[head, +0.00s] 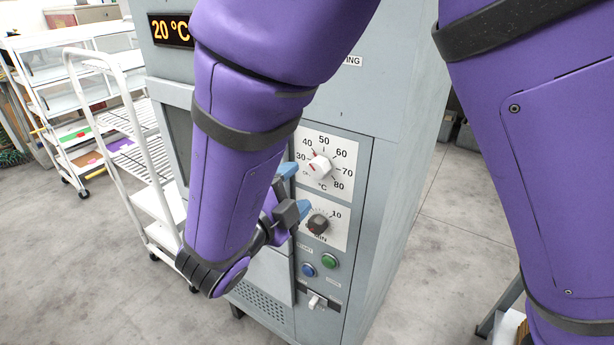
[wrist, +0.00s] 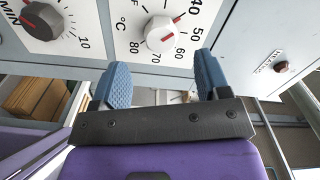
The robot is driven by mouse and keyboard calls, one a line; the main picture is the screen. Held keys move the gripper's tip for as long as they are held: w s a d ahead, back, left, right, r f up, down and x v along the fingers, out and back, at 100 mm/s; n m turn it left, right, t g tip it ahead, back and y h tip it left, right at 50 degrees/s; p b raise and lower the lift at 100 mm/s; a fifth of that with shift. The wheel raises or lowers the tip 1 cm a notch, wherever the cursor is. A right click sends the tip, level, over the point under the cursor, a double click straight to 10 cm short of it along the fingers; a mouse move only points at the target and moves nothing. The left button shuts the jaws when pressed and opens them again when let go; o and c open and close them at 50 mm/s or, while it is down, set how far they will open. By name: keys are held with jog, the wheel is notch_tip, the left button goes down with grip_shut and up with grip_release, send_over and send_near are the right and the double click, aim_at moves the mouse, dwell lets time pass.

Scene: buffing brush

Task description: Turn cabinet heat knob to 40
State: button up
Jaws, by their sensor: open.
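The white heat knob (head: 319,166) sits on a white dial plate marked from 30 to 80 °C on the grey cabinet (head: 400,110). Red marks show on and beside the knob; its exact setting is too small to read. In the wrist view the knob (wrist: 161,34) lies ahead of my gripper (wrist: 162,68), between the lines of its two blue fingers. My gripper (head: 295,189) is open and empty, just left of the dials in the head view. No contact with the knob is visible. My purple arm hides part of the cabinet front.
A dark minute knob (head: 318,223) is below the heat knob. Green (head: 329,261) and blue (head: 308,270) buttons and a white switch (head: 317,301) sit lower. The display (head: 171,30) reads 20 °C.

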jog(key=shift+v, duration=2)
